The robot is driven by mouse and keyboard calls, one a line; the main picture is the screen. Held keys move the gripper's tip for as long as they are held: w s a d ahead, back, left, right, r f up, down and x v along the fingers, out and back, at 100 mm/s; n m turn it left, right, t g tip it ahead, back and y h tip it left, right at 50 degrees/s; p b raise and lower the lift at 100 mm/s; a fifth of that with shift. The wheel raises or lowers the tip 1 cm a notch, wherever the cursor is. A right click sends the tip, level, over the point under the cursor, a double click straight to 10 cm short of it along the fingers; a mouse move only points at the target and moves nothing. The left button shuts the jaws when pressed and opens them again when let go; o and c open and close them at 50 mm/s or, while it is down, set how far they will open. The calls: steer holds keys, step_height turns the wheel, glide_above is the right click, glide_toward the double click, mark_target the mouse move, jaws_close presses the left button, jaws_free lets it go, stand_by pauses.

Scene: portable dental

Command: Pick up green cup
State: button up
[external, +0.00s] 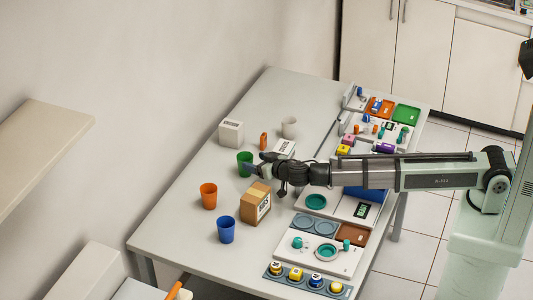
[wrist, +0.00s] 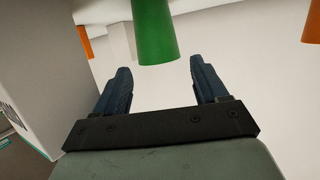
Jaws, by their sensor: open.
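The green cup (external: 244,158) stands on the grey table, left of my gripper (external: 257,166) in the external view. My gripper points left at it, low over the table, with its fingertips close to the cup. In the wrist view, the green cup (wrist: 156,30) shows at the top centre, in line with the gap between my open fingers (wrist: 160,75). The gap itself looks empty. The upper part of the cup is cut off by the wrist view's edge. I cannot tell whether a finger touches the cup.
A cardboard box (external: 257,204), orange cup (external: 208,196) and blue cup (external: 226,230) stand in front. A pale box (wrist: 40,65) is close by at left in the wrist view.

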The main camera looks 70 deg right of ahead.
mark_target(240, 157)
steer(key=shift+x, duration=2.55)
steer(key=shift+s+f, duration=0.1)
steer(key=shift+c, duration=0.2)
steer(key=c, duration=0.7)
